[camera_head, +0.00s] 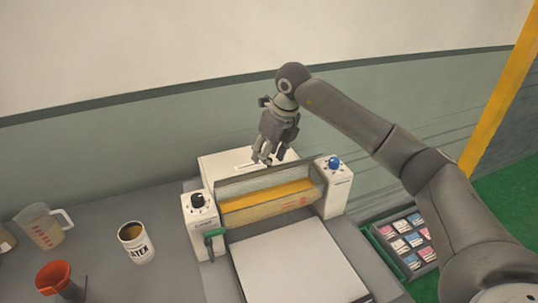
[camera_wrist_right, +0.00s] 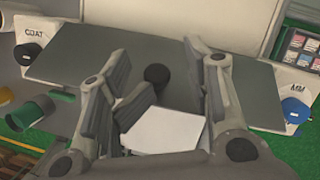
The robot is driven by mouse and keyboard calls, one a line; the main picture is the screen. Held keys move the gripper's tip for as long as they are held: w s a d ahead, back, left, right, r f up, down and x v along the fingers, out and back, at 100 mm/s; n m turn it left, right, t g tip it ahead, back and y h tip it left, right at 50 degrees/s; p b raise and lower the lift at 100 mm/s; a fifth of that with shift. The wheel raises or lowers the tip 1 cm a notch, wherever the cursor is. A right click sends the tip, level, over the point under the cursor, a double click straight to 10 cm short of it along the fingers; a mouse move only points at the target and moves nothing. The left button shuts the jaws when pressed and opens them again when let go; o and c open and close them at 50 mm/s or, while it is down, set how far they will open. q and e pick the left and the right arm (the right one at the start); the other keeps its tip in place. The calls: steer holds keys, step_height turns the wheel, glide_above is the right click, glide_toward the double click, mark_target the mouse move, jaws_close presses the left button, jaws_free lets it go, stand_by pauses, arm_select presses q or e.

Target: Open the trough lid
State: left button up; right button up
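The trough (camera_head: 268,203) is set between two white end housings and shows a yellow-orange band along its front. The grey lid (camera_head: 240,183) spans its upper back edge; I cannot tell its exact tilt. My right gripper (camera_head: 264,160) points down at the lid's back edge, near its middle. In the right wrist view the gripper (camera_wrist_right: 160,105) has its fingers apart, with the dark lid plate (camera_wrist_right: 80,55) beyond them. A black knob (camera_wrist_right: 157,73) shows in the gap between the fingers, and no grip on it is visible. My left gripper is not in view.
The left housing has a black dial (camera_head: 198,200) and a green handle (camera_head: 215,232); the right has a blue knob (camera_head: 335,162). A white plate (camera_head: 298,267) lies in front. A can (camera_head: 137,245), a jug (camera_head: 43,226) and an orange funnel (camera_head: 54,276) stand left. A card tray (camera_head: 406,242) is right.

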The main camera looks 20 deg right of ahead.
steer(key=w+d+r+p, duration=0.2)
steer(key=w+r+p, duration=0.3)
steer(key=r, duration=0.5)
steer(key=shift+w+p, duration=0.2)
steer(key=shift+p, duration=1.2)
steer(key=v, duration=1.2)
